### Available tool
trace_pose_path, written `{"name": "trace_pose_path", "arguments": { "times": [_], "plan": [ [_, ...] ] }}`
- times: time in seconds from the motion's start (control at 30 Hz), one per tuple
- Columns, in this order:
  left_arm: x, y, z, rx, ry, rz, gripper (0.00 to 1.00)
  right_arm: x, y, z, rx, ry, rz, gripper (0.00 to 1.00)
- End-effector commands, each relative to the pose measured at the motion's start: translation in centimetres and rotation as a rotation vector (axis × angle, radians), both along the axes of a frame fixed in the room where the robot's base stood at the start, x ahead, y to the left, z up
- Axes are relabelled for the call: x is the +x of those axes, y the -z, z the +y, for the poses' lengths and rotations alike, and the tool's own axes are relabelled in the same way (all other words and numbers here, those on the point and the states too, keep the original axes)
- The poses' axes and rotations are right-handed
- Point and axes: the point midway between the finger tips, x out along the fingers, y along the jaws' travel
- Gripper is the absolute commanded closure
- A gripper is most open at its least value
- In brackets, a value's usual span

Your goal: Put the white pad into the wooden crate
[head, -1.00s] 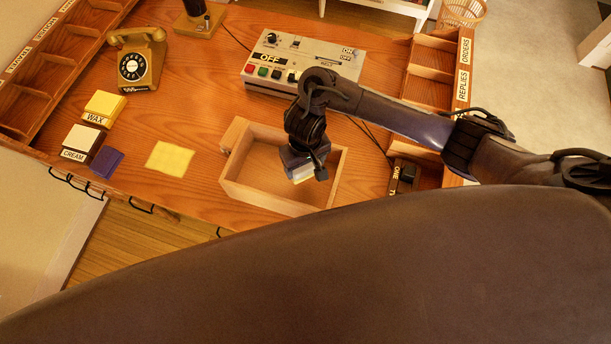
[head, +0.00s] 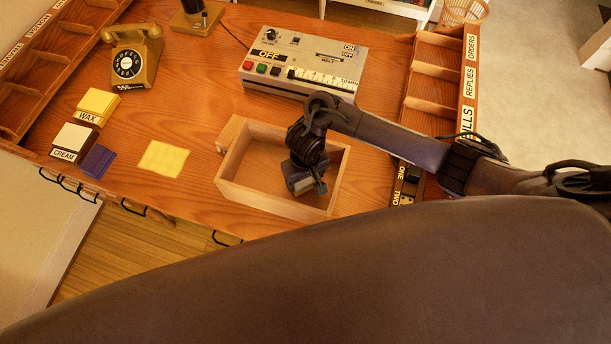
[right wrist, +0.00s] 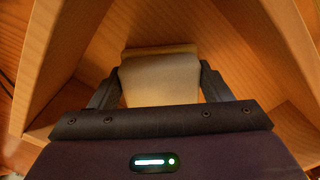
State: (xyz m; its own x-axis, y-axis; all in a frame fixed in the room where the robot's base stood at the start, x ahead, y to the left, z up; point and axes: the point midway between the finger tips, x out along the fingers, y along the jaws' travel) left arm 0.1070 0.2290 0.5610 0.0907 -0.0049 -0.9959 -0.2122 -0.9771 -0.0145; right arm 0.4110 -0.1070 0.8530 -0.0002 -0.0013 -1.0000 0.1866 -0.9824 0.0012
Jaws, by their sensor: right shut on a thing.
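The white pad (right wrist: 160,80) is between the two fingers of my right gripper (head: 306,188), as the right wrist view shows. It looks cream in this light. The gripper is shut on it and points down inside the wooden crate (head: 232,168), toward its right end. The crate's walls and floor surround the pad in the right wrist view. I cannot tell whether the pad touches the crate floor. In the head view the gripper hides the pad. My left gripper is not in view.
Left of the crate lie a yellow pad (head: 163,158), a purple pad (head: 97,160) and blocks labelled CREAM (head: 75,139) and WAX (head: 98,105). A control box (head: 303,62) stands behind the crate. A telephone (head: 134,58) is at the back left. Compartment trays (head: 437,76) line the right side.

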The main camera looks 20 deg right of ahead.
Motion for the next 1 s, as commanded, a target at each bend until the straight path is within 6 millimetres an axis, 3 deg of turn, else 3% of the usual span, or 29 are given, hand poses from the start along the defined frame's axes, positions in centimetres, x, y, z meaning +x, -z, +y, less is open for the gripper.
{"name": "trace_pose_path", "arguments": {
  "times": [0.07,0.1,0.23,0.63,0.77,1.0],
  "plan": [
    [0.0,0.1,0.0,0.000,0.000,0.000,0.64,0.0,0.3,0.0,0.000,0.000,0.001,0.47],
    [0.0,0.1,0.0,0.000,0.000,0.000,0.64,0.0,0.3,0.0,0.000,-0.001,0.000,0.25],
    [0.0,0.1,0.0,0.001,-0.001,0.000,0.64,0.0,0.3,0.0,0.000,0.000,0.001,0.08],
    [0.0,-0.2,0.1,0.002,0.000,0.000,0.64,0.0,-0.6,0.1,0.001,-0.001,0.000,0.07],
    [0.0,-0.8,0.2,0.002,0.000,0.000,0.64,0.1,-2.8,0.1,0.003,-0.002,-0.003,0.07],
    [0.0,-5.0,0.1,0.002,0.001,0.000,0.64,0.1,-8.7,-0.1,-0.003,-0.002,-0.003,0.07]
  ]
}}
